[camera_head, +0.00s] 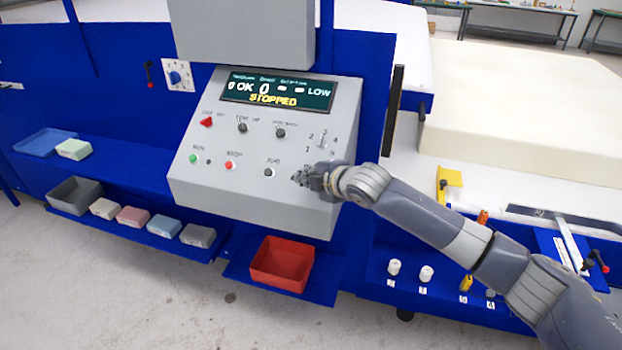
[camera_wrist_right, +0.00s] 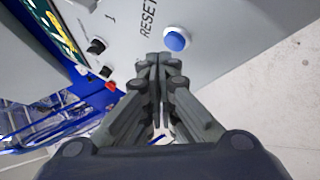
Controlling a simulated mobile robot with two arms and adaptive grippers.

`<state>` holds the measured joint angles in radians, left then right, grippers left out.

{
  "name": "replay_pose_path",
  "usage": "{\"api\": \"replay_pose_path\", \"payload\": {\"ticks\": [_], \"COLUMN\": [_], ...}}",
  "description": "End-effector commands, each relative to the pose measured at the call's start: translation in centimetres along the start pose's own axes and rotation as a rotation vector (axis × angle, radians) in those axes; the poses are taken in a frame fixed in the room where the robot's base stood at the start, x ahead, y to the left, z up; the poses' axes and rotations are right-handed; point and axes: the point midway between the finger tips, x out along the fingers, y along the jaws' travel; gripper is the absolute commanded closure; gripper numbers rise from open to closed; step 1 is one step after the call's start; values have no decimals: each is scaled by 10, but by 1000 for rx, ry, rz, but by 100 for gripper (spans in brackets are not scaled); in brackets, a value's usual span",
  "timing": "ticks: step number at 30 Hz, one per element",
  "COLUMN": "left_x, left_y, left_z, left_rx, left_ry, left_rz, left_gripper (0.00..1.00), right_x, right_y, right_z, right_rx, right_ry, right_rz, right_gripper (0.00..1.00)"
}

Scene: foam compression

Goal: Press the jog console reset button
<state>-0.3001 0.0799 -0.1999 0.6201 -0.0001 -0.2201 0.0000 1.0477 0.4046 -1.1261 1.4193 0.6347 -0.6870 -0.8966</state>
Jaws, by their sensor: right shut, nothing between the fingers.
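The grey console (camera_head: 225,170) has a dark display that reads STOPPED and LOW. In the right wrist view the round blue reset button (camera_wrist_right: 177,40) sits in a white ring on the grey panel, with the word RESET beside it. In the head view my right gripper and wrist cover that part of the panel, so the button is hidden there. My right gripper (camera_head: 300,178) is shut and empty at the console's lower right; its fingertips (camera_wrist_right: 161,62) appear just beside the blue button. I cannot tell whether they touch the panel. My left gripper is not in view.
The console also has a green button (camera_head: 194,158), a red button (camera_head: 230,165) and black knobs (camera_head: 281,133). A red bin (camera_head: 281,265) sits below. A large cream foam block (camera_head: 520,120) lies at the right. Foam samples line the left shelf.

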Motion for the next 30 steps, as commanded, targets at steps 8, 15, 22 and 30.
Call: {"api": "replay_pose_path", "payload": {"ticks": [8,15,22,30], "left_x": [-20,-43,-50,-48], "left_y": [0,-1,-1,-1], "left_z": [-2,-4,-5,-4], "left_rx": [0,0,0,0], "left_ry": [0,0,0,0], "left_rz": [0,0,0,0], "left_gripper": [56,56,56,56], "right_x": [-13,-30,-35,-35], "right_y": [12,24,26,25], "right_z": [-9,-21,-26,-26], "right_rx": [1,0,0,0], "right_ry": [2,2,1,1], "right_rz": [0,0,0,1], "right_gripper": [100,100,100,100]}}
